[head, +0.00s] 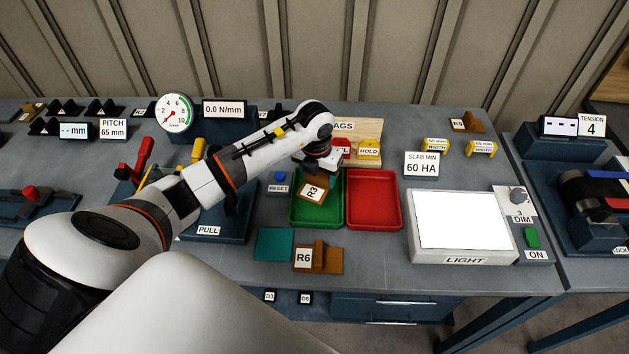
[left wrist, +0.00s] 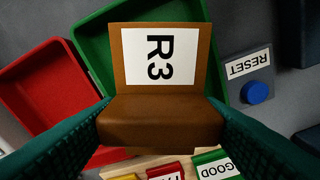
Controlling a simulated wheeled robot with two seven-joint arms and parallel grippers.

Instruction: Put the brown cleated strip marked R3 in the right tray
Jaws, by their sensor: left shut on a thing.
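The brown cleated strip marked R3 (head: 313,190) is held in my left gripper (head: 320,168), over the green tray (head: 301,218) in the head view. In the left wrist view the strip (left wrist: 160,118) sits between the two teal fingers, its white R3 label facing the camera. Part of the green tray (left wrist: 92,35) shows behind it. The red tray (head: 373,205) is the right one of the pair, directly beside the green tray; it also shows in the left wrist view (left wrist: 45,95). It looks empty. My right gripper is not in view.
A teal slab (head: 273,244) and a brown strip marked R6 (head: 326,258) lie in front of the trays. A light panel (head: 462,220) stands right of the red tray. The TAGS rack (head: 367,130) stands behind the trays, with a RESET button (head: 280,177) to the left.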

